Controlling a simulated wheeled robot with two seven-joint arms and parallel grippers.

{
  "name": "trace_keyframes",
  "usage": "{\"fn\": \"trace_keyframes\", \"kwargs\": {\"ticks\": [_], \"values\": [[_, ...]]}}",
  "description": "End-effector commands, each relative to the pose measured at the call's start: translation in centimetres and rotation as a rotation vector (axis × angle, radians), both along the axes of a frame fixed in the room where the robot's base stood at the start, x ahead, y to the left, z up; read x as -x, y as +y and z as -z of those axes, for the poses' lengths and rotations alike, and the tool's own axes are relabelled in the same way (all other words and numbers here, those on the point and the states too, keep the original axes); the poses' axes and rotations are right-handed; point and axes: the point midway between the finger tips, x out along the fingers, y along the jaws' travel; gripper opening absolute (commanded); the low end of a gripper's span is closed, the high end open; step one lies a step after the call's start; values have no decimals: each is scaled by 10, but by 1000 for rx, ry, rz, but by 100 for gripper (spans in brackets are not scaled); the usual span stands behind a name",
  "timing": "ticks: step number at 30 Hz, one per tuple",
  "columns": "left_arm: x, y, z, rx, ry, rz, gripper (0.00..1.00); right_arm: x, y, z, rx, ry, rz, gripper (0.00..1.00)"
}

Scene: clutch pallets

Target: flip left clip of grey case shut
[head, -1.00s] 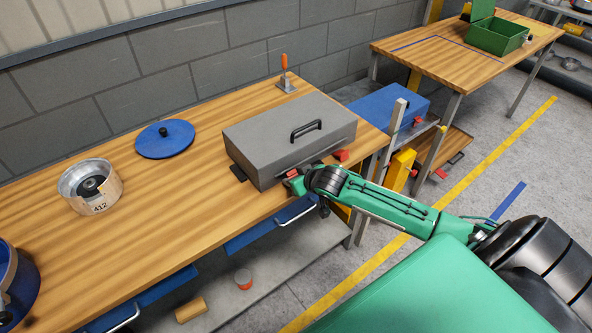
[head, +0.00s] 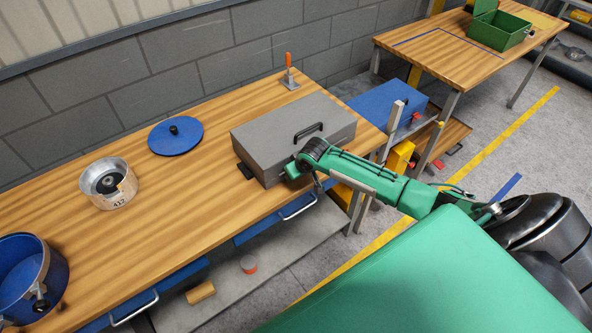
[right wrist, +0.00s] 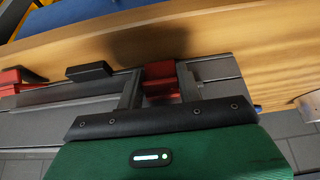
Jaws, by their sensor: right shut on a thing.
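The grey case (head: 262,138) sits closed on the wooden bench, a black handle on its lid. My right gripper (head: 290,172) is at its front side; my wrist hides the clips in the head view. In the right wrist view, my right gripper (right wrist: 160,86) has its two fingers on either side of a red clip (right wrist: 160,70), shut on it. This is the case's left clip. The other red clip (right wrist: 18,80) shows at the left of that view. The held clip's exact angle cannot be told. My left gripper is not in view.
A blue lid (head: 176,136), a metal housing (head: 108,184) and a blue pot (head: 28,275) stand left on the bench. A blue case (head: 388,98) is to the right.

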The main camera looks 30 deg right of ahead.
Motion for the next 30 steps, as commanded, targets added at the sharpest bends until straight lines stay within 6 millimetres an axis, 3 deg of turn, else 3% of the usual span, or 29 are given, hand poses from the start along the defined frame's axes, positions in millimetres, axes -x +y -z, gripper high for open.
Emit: {"fn": "trace_keyframes", "kwargs": {"ticks": [14, 15, 17, 30], "values": [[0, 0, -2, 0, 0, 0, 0, -2, 0, -2, 1, 6, 0, 14], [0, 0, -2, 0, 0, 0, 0, -2, 0, -2, 1, 6, 0, 44], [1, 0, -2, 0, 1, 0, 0, -2, 0, -2, 1, 6, 0, 56], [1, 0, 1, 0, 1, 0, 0, 2, -1, -6, 1, 8, 0, 58]]}}
